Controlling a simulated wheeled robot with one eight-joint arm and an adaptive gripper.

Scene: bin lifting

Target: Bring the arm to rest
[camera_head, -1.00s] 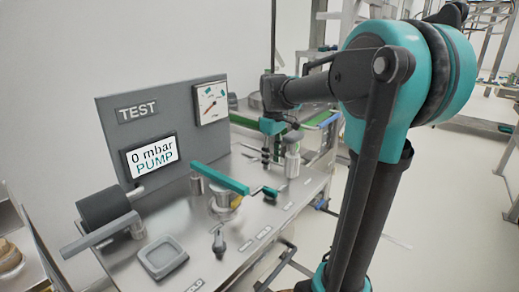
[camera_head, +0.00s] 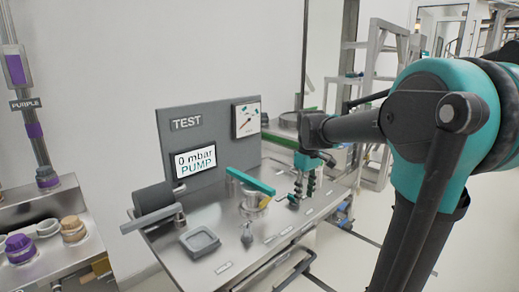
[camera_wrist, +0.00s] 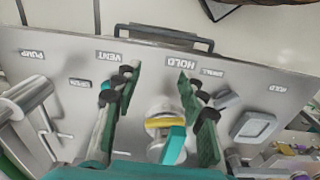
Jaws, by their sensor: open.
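My arm (camera_head: 430,125), teal and dark grey, reaches from the right side of the head view over the test bench. My gripper (camera_head: 304,185) points down above the bench, right of the teal lever (camera_head: 250,181). In the wrist view my gripper (camera_wrist: 158,80) has its two green-and-black fingers spread apart with nothing held between them. The teal lever's end (camera_wrist: 174,145) shows below and between the fingers, on a round metal fitting. I cannot tell the exact height of the fingertips above the bench.
The bench has an upright TEST panel (camera_head: 190,124) with a screen reading "0 mbar PUMP" and a dial gauge (camera_head: 247,119). A square grey dish (camera_head: 200,242) and a grey lever (camera_head: 151,220) are at its left.

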